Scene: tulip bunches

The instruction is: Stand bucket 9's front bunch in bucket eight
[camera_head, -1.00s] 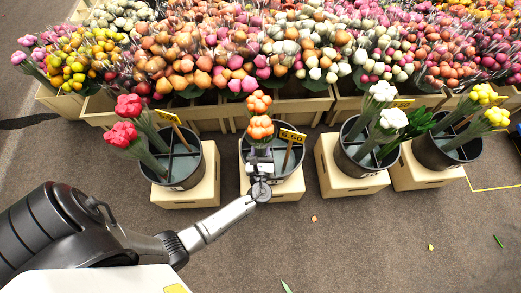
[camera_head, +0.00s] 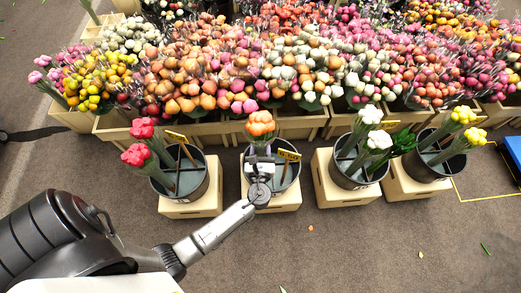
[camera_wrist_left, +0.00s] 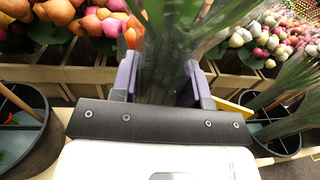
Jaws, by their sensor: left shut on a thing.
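My left gripper (camera_head: 260,160) is at the second black bucket from the left (camera_head: 288,180) and is shut on a bunch of orange tulips (camera_head: 260,123). In the left wrist view its green stems (camera_wrist_left: 165,60) stand between the fingers (camera_wrist_left: 162,82). The bunch looks upright; whether its stem ends are clear of the bucket is hidden. Only one orange head cluster shows at this bucket. To the left, a bucket (camera_head: 188,190) holds two red bunches (camera_head: 140,142). To the right, a bucket (camera_head: 350,178) holds two white bunches (camera_head: 375,127). Bucket numbers are not readable. My right gripper is not in view.
The far-right bucket (camera_head: 432,172) holds two yellow bunches (camera_head: 468,125). Each bucket stands on a wooden box (camera_head: 348,197), with dividers inside. Yellow price tags (camera_head: 289,155) stick up from buckets. Crates of mixed tulips (camera_head: 240,80) fill the back. The front floor is mostly clear.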

